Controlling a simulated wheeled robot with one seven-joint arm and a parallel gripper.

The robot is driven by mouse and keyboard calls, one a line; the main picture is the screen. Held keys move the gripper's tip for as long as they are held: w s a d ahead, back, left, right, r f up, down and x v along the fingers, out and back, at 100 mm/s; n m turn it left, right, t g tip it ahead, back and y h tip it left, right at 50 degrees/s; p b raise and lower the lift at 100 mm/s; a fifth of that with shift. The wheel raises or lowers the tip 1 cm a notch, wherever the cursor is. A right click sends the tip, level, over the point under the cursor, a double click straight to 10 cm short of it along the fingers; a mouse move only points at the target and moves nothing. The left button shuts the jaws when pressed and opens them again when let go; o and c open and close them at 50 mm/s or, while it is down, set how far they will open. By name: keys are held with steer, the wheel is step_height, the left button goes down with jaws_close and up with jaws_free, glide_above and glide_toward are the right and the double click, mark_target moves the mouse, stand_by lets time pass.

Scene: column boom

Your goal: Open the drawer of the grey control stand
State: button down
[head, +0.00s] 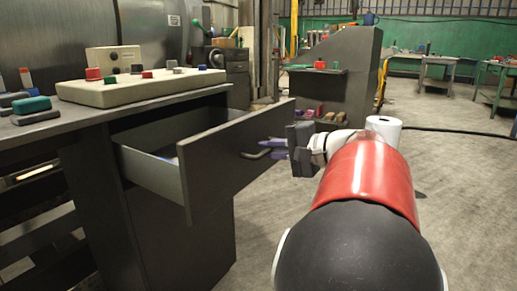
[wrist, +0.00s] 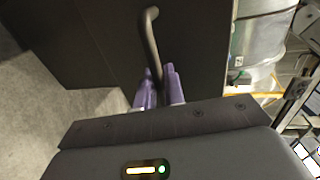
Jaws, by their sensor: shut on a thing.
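The grey control stand (head: 178,228) is at the left of the head view. Its drawer (head: 222,157) is pulled well out, with the dark front panel standing clear of the cabinet and the light inner side showing. My gripper (head: 272,147) is at the drawer front, its purple fingers shut on the curved metal handle (head: 252,155). In the wrist view the handle (wrist: 150,38) runs down between the purple fingertips (wrist: 159,88), against the dark drawer front (wrist: 95,40). The drawer's floor is mostly hidden by its front panel.
A beige control box (head: 140,88) with coloured buttons sits on the stand's top. Teal and grey items (head: 32,105) lie at its left. Another grey stand (head: 335,75) is farther back. Open concrete floor (head: 460,180) lies to the right.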

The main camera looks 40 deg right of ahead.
steer(key=shift+s+d, duration=0.2)
steer(key=shift+s, duration=0.15)
steer(key=c, duration=1.6)
jaws_free()
steer(key=shift+c, duration=0.2)
steer(key=shift+s, duration=0.1)
steer(key=v, duration=0.8)
steer(key=shift+d+p, duration=0.35)
steer(key=shift+d, duration=0.05)
steer(key=shift+a, duration=0.1)
